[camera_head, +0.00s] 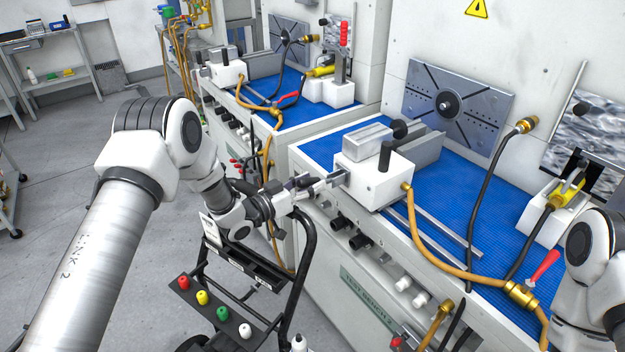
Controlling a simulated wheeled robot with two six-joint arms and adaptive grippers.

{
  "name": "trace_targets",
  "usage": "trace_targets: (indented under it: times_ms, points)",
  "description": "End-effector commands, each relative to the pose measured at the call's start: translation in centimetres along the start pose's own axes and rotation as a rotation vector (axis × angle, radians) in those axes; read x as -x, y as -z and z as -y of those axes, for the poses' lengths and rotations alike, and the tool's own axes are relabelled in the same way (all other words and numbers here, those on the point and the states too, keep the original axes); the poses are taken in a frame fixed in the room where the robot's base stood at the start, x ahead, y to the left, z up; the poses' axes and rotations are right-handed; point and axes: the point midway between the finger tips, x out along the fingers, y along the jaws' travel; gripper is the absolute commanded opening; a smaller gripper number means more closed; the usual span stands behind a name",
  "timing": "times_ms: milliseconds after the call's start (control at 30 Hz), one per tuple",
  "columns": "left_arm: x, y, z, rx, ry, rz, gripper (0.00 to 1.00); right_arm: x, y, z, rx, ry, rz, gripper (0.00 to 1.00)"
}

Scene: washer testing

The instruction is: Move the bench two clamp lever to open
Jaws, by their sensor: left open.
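The clamp on the near bench is a white block (372,181) on the blue mat, at the bench's left front edge. A short black upright handle (385,156) stands on top of it and looks like the clamp lever. A grey metal block and a black knob sit behind it. My left gripper (338,179) is open at the left side of the white block, below and left of the black handle. It is close to the block; I cannot tell whether it touches. Nothing shows held in it. My right arm enters at the right edge, with its gripper out of view.
The near bench's front panel (350,277) has several black and white knobs. An orange hose (433,247) runs from the clamp to a brass valve (521,294) with a red lever. A black cart (250,262) with coloured caps stands below my left arm. Another bench is behind.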

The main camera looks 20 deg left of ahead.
Motion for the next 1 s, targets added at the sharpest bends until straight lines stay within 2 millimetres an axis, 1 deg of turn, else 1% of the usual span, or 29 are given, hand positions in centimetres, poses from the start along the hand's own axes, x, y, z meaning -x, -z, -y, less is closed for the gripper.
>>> trace_targets:
  times_ms: [100,267,300,367,400,433,467,767,867,1000]
  points:
    - [-0.7,0.0,0.0,0.001,0.0,0.0,0.53,0.1,0.0,0.0,0.0,0.0,0.0,0.41]
    - [-0.7,-0.1,0.0,0.002,0.001,0.0,0.53,0.1,0.0,0.0,0.0,0.0,0.0,0.41]
    - [-0.7,-0.1,0.0,0.002,0.001,0.0,0.49,0.1,0.0,0.0,0.0,0.0,0.0,0.41]
    - [-0.7,-0.1,0.0,0.001,0.001,0.0,0.28,0.1,0.0,0.0,0.0,0.0,0.0,0.41]
    - [-0.7,-0.1,0.0,0.001,0.001,0.0,0.14,0.1,0.0,0.0,0.0,0.0,0.0,0.41]
    - [-0.7,-0.1,0.0,0.001,0.001,0.0,0.03,0.1,0.0,0.0,0.0,0.0,0.0,0.41]
    - [-0.7,-0.1,0.0,0.001,0.001,0.0,0.0,0.1,0.0,0.0,0.0,0.0,0.0,0.41]
    - [-0.6,0.2,0.1,0.0,0.003,0.012,0.0,0.4,0.0,0.0,0.0,0.0,0.0,0.41]
    - [-0.5,0.6,0.3,-0.002,0.008,0.032,0.0,1.0,0.0,0.0,0.0,0.0,0.0,0.41]
    - [-0.2,1.3,0.8,-0.006,0.019,0.087,0.0,2.2,0.0,0.0,0.0,0.0,0.0,0.41]
